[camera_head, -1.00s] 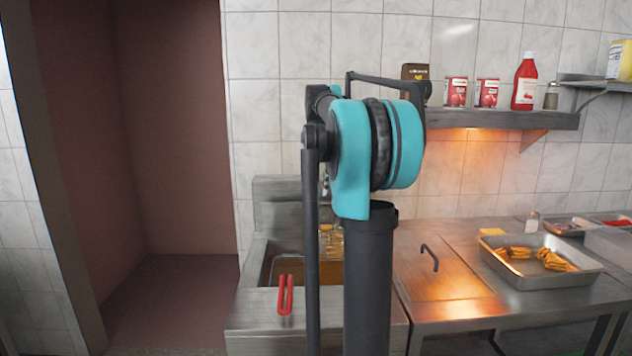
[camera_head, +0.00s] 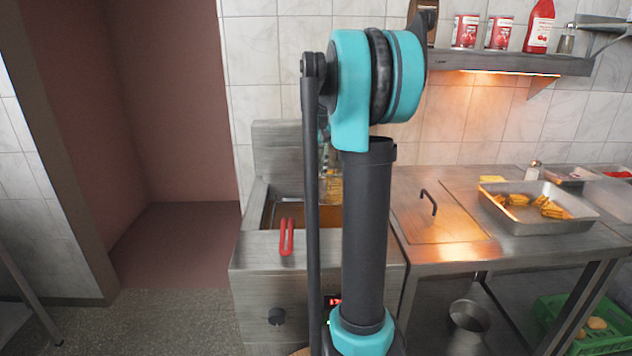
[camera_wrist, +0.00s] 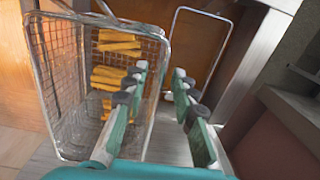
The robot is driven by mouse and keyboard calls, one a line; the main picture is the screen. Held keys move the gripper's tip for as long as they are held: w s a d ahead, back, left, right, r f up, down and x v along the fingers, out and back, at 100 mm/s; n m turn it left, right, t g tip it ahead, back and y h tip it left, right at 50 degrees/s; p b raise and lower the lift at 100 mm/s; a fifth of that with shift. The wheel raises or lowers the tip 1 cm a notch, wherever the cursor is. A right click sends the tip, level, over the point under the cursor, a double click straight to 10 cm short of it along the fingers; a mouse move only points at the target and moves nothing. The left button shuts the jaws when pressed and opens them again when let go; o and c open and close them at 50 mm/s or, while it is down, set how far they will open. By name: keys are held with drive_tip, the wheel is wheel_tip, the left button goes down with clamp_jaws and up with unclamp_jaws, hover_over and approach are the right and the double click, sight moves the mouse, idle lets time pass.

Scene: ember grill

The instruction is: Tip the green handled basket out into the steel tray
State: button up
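A wire basket (camera_wrist: 62,85) with yellow fries inside fills the left of the wrist view, beside my gripper's fingers. In the head view a wire basket (camera_head: 333,187) shows over the fryer, mostly hidden behind my arm. I cannot make out a green handle. My gripper (camera_wrist: 160,68) shows two fingers apart, with no object clearly between them; in the head view it is hidden behind my arm. The steel tray (camera_head: 550,227) stands on the counter at the right, with golden pieces inside.
The fryer (camera_head: 262,248) has a red handle (camera_head: 286,237) at its front. A lid (camera_head: 440,225) with a dark handle lies between fryer and tray. A shelf (camera_head: 510,62) with cans and a bottle is above. A green crate (camera_head: 560,310) sits low at the right.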

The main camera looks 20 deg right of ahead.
drive_tip(key=shift+f, duration=1.95)
clamp_jaws()
drive_tip(key=shift+o, duration=0.3)
unclamp_jaws()
drive_tip(key=shift+r, duration=0.1)
wheel_tip(320, 180, up, 12)
drive_tip(key=shift+d+f, duration=0.1)
drive_tip(key=shift+f, duration=0.05)
drive_tip(key=shift+s, duration=0.1)
